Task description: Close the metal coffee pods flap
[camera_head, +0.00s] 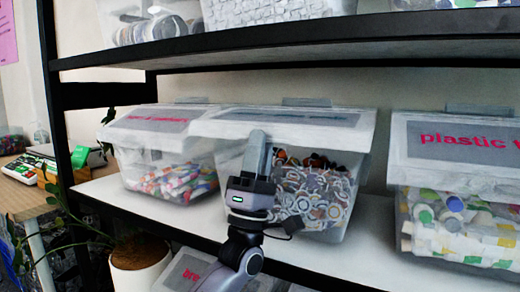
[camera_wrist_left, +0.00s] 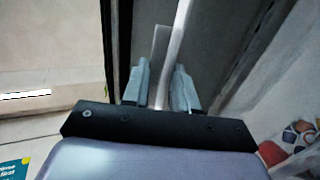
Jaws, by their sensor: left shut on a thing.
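The middle clear bin (camera_head: 345,190) on the shelf holds many small round pieces that look like coffee pods. Its whitish flap (camera_head: 355,128) is raised and sticks out forward, with its grey label seen at a flat angle and unreadable. My left gripper (camera_head: 257,150) is in front of this bin at the flap's front edge. In the left wrist view, my left gripper (camera_wrist_left: 160,85) is shut on the thin pale flap edge (camera_wrist_left: 176,45), which runs up between the fingers. My right gripper is not in view.
A bin with a pink-lettered flap (camera_head: 155,122) stands on the left, and a bin labelled "plastic" (camera_head: 450,145) on the right. A dark upper shelf (camera_head: 300,45) runs above them. A potted plant (camera_head: 140,270) stands at lower left.

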